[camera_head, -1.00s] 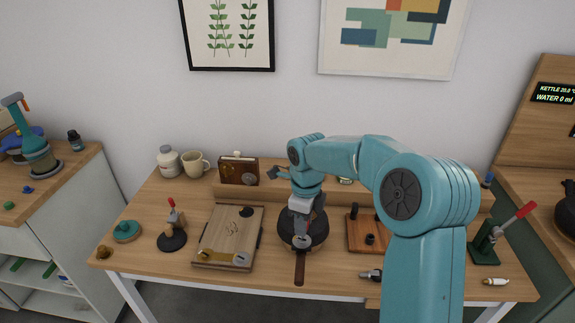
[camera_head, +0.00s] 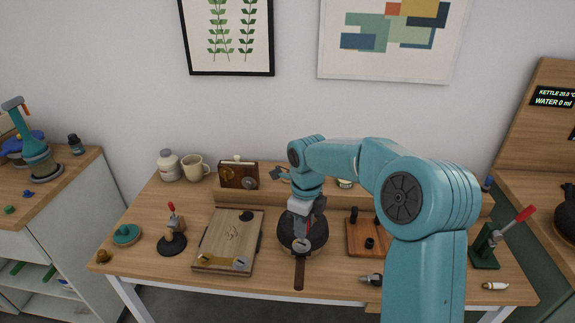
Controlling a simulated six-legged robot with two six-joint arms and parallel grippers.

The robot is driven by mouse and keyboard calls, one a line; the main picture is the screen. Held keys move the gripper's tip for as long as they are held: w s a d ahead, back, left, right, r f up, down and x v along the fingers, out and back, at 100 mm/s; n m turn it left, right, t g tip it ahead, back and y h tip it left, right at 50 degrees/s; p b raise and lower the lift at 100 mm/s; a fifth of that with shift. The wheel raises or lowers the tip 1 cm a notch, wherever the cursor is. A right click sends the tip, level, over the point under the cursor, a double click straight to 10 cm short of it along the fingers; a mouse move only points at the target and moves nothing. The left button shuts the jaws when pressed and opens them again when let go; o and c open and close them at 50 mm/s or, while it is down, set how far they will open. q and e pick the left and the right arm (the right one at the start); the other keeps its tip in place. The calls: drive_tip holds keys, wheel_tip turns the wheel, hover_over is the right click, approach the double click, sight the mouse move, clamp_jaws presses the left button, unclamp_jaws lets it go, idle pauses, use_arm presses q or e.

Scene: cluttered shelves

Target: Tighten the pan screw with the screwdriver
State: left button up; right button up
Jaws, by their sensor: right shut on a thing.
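A dark round pan (camera_head: 318,232) lies on the wooden workbench with its brown handle (camera_head: 299,272) pointing to the front. My right gripper (camera_head: 302,240) is over the pan near the base of the handle, pointing down. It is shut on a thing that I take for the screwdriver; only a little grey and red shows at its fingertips. The gripper hides most of that thing. The pan screw cannot be made out, nor whether the tool touches it. My left gripper is not in view.
A wooden board (camera_head: 230,240) lies left of the pan, and a wooden block with black pegs (camera_head: 365,238) stands to the right. A red-handled lever press (camera_head: 490,245) is at the right end. A mug (camera_head: 194,167) and white bottle (camera_head: 169,165) stand at the back left.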

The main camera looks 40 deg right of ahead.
drive_tip(key=shift+r+p, duration=1.1)
drive_tip(key=shift+r, duration=0.6)
